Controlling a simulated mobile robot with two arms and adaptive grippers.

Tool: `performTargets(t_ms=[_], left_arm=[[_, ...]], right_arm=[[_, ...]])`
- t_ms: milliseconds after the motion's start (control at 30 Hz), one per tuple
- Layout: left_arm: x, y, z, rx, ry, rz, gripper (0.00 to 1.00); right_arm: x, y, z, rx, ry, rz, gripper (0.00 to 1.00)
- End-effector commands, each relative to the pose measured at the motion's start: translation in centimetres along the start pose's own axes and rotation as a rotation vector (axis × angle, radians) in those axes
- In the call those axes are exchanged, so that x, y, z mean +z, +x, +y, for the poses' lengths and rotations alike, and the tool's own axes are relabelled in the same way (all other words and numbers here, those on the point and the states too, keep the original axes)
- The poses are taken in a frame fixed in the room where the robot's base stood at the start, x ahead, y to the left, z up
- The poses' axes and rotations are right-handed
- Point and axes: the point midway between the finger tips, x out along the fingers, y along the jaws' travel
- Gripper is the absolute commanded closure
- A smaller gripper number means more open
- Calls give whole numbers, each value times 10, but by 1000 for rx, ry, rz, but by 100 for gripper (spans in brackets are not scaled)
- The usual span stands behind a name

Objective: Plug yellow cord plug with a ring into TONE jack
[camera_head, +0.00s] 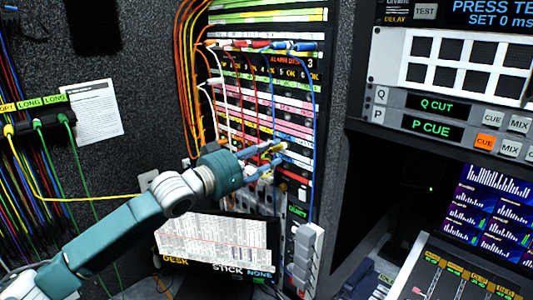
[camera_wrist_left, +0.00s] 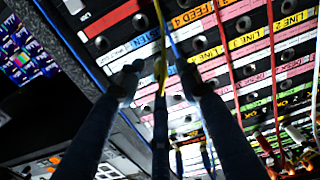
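My left gripper (camera_head: 272,158) is at the patch rack's lower rows in the head view. In the left wrist view its two dark fingers (camera_wrist_left: 159,78) stand apart in front of the labelled jack rows. A yellow cord or plug (camera_wrist_left: 160,68) shows between the fingertips, with gaps on both sides and a dark slim part below it. I cannot make out a ring on it, or whether it sits in a jack. A yellow cord (camera_head: 95,198) also runs from the left wall hooks behind my arm. I cannot read a TONE label. My right gripper is not in view.
The rack (camera_head: 262,100) carries several plugged cords, including a blue cord (camera_head: 317,100) down its right side. A blue cord also crosses near the fingertips (camera_wrist_left: 171,30). Orange cables (camera_head: 185,70) hang left of the rack. A screen (camera_head: 215,245) stands below my arm.

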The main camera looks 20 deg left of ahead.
Motion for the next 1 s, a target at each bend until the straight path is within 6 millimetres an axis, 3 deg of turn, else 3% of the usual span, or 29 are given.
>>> performTargets(t_ms=[267,600,1000], left_arm=[[2,-8,-2,-3,1,-3,65],[4,-54,-1,-2,0,-6,65],[4,-94,0,0,-2,-6,65]], right_arm=[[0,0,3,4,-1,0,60],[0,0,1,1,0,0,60],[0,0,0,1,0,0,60]])
